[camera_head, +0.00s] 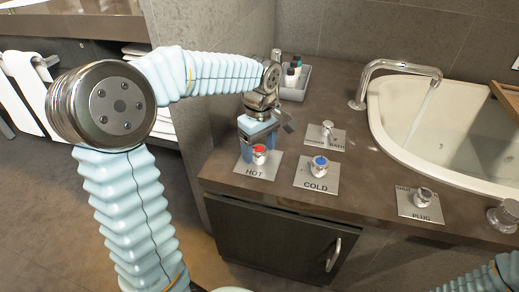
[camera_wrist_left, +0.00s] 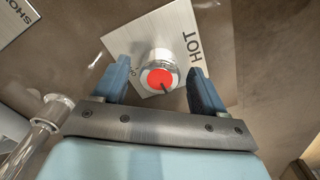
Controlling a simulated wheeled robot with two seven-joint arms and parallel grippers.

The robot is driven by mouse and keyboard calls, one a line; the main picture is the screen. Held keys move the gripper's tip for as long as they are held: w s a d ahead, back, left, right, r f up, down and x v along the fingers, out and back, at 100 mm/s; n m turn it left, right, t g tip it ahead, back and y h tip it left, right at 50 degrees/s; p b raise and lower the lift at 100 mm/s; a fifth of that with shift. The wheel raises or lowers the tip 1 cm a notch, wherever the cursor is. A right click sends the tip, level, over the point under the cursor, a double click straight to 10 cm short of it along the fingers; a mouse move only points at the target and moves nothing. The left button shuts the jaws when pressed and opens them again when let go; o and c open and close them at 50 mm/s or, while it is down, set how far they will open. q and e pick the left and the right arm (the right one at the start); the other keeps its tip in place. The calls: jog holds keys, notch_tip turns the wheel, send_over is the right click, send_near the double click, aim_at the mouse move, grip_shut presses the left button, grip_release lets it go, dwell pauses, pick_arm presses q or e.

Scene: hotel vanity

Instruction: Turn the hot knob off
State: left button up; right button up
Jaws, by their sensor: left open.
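The hot knob (camera_head: 259,154) is a chrome knob with a red top on a metal plate marked HOT, near the counter's front left corner. In the left wrist view the hot knob (camera_wrist_left: 160,77) shows between the two blue fingers, with a dark mark on its red top. My left gripper (camera_head: 250,146) is open and stands just behind the knob in the head view; it also shows in the left wrist view (camera_wrist_left: 158,84), with gaps between fingers and knob. Water runs from the faucet (camera_head: 390,68) into the tub. My right gripper is out of view.
The blue-topped cold knob (camera_head: 320,162) sits right of the hot one. A bath/shower knob (camera_head: 327,128) stands behind, and a plug knob (camera_head: 422,195) farther right. A tray of small bottles (camera_head: 294,80) is at the back. The white basin (camera_head: 440,105) fills the right side.

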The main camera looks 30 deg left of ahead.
pick_arm(q)
jog(key=shift+f, duration=0.25)
jog(key=c, duration=1.1)
jog(key=shift+o, duration=0.2)
